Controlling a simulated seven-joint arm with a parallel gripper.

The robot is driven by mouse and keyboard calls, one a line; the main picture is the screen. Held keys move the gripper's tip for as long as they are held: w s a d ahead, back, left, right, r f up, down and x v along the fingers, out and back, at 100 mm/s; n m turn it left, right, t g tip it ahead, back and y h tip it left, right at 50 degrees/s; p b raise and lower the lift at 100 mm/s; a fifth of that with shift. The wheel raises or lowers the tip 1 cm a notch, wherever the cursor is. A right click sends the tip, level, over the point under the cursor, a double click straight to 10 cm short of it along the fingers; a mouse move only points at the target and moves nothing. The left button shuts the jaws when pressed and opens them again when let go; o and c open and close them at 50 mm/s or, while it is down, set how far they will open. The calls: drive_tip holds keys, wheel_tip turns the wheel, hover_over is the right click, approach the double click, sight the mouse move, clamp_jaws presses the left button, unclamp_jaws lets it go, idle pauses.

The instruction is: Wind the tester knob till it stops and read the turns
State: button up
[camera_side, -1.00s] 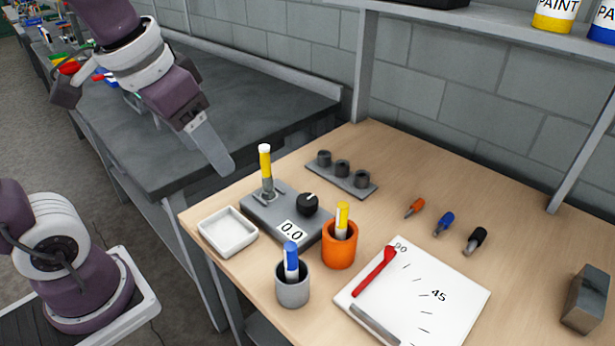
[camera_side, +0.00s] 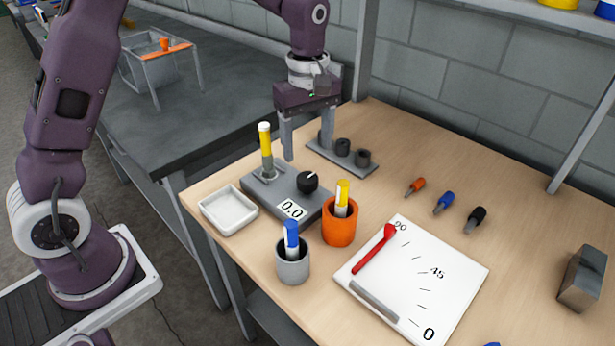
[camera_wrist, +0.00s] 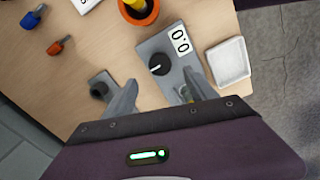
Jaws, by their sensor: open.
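The tester (camera_side: 277,189) is a grey box on the wooden table with a display reading 0.0. Its black knob (camera_side: 308,182) has a white pointer line; the knob also shows in the wrist view (camera_wrist: 159,64). A yellow tool with a white cap (camera_side: 265,147) stands upright in a holder at the tester's back. My gripper (camera_side: 308,146) is open and empty, its fingers pointing down above and behind the knob in the side view. In the wrist view the knob lies between and beyond the two fingertips (camera_wrist: 163,85), and no finger touches it.
A white tray (camera_side: 229,211), grey cup (camera_side: 292,265) and orange cup (camera_side: 339,223) stand around the tester. A rack with black sockets (camera_side: 343,160) lies close behind my fingers. A white angle board (camera_side: 416,285) with a red pointer and a metal block (camera_side: 584,279) stand to the right.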

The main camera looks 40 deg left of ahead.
sight(308, 177)
drive_tip(key=n, duration=0.3)
wheel_tip(308, 177, down, 10)
idle(0.3)
drive_tip(key=c, duration=1.4)
drive_tip(key=m, duration=0.5)
drive_tip(key=shift+m, duration=0.4)
drive_tip(key=m, duration=1)
